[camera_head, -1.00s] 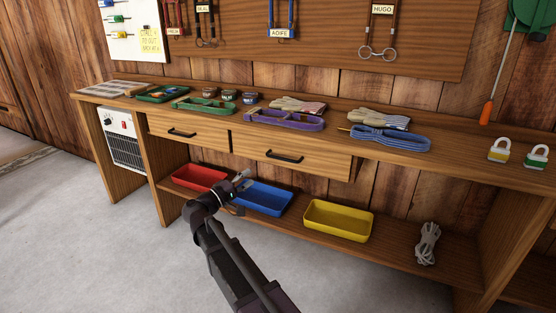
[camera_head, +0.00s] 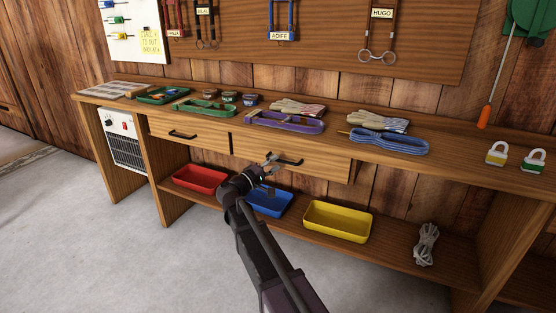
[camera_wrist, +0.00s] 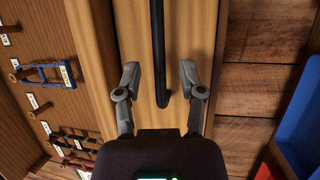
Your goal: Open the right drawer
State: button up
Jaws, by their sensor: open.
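The right drawer (camera_head: 325,167) is a light wooden front under the bench top, and it looks shut. Its black bar handle (camera_head: 285,160) runs along the front. In the wrist view the handle (camera_wrist: 158,50) runs upright in the picture, its near end between the lines of my two fingers. My gripper (camera_head: 270,167) is in front of the drawer at the left part of the handle. It also shows in the wrist view (camera_wrist: 160,80), open, one finger on each side of the handle. I cannot tell whether the fingers touch the drawer front.
The left drawer (camera_head: 187,131) is shut. On the lower shelf are a red tray (camera_head: 200,179), a blue tray (camera_head: 270,202) and a yellow tray (camera_head: 338,222). Halters, gloves and padlocks lie on the bench top (camera_head: 450,165). The floor (camera_head: 100,240) in front is clear.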

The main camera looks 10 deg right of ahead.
jog(key=shift+x, duration=1.25)
